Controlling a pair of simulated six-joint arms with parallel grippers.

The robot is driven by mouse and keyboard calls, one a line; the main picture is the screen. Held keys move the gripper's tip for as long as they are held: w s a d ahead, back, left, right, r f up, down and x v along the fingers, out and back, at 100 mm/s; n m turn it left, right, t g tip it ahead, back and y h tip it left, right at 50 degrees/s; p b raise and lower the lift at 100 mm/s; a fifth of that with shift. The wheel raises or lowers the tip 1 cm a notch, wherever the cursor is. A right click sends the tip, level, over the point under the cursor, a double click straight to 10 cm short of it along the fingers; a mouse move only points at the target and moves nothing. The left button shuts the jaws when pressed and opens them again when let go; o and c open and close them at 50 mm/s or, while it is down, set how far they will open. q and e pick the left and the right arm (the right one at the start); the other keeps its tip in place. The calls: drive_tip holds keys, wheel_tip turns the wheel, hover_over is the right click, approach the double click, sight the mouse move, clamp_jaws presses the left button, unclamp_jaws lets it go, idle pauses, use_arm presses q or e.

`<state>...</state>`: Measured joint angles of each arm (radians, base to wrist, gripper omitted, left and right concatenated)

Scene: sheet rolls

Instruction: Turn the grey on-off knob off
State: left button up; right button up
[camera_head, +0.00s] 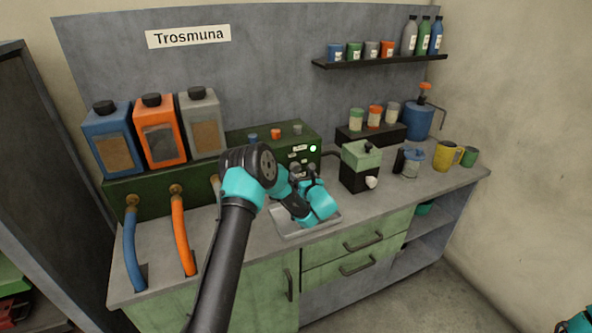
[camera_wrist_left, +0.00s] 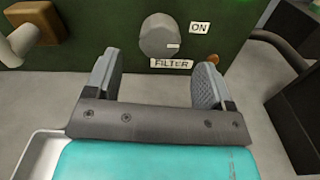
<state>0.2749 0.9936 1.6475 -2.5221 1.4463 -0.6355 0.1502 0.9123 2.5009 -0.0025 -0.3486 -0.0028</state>
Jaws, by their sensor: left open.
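The grey knob (camera_wrist_left: 159,37) sits on the front of the dark green box (camera_wrist_left: 95,30), seen in the left wrist view. A pale mark on it points right, and an "ON" label (camera_wrist_left: 199,28) is up and to its right. A "FILTER" label (camera_wrist_left: 171,64) is below it. My left gripper (camera_wrist_left: 160,78) is open and empty, its two fingers either side of the knob in the picture, apart from it. In the head view my left gripper (camera_head: 305,172) hides the knob. A green light (camera_head: 313,148) glows on the box.
A metal tray (camera_head: 290,233) lies under my left gripper on the grey counter (camera_head: 380,208). A green and black dispenser (camera_head: 360,167) stands just right of it. Blue (camera_head: 130,245) and orange (camera_head: 180,235) hoses are at the left. Mugs stand farther right.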

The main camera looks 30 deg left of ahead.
sight(297, 170)
use_arm(q)
drive_tip(key=x, duration=0.6)
drive_tip(key=shift+w+a, duration=0.1)
drive_tip(key=shift+a, duration=0.05)
drive_tip(key=shift+c, duration=0.4)
drive_tip(key=c, duration=0.8)
drive_tip(key=shift+c, duration=0.2)
